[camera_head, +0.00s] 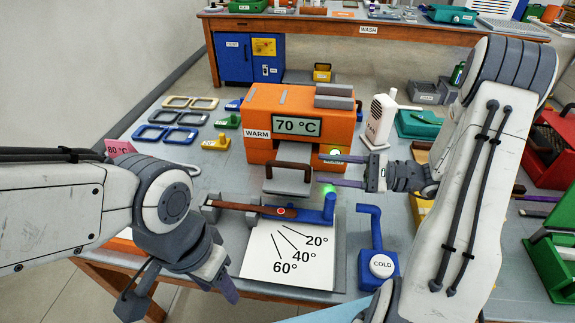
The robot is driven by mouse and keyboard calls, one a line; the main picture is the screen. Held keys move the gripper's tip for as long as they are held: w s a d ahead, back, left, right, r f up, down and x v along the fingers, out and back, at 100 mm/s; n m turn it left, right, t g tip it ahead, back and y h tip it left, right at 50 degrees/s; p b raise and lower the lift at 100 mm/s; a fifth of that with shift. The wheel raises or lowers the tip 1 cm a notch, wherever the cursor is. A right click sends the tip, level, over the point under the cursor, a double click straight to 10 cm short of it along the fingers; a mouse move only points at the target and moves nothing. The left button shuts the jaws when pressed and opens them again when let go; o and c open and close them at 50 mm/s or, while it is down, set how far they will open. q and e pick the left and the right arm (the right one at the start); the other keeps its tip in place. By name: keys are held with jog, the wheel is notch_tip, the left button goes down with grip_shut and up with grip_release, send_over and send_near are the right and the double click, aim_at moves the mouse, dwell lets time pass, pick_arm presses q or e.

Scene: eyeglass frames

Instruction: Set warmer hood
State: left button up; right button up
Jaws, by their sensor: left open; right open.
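The orange warmer (262,100) stands mid-table with a WARM label and a display (297,125) reading 70 °C. In front of its opening is a grey block with a brown handle (289,178); I cannot tell if this is the hood. My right gripper (332,170) is open, its fingers pointing left, just right of that block and apart from the handle. My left gripper (185,289) is open and empty at the front left, low beside the angle card.
The white card (265,262) shows 20°, 40° and 60° lines. A blue COLD stand (379,267) is to its right. Several eyeglass frames (182,135) lie at the left.

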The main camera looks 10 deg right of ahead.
aim_at(272, 163)
jog(key=x, duration=0.9)
jog(key=shift+a+p, duration=0.3)
grip_shut()
dwell(1.0)
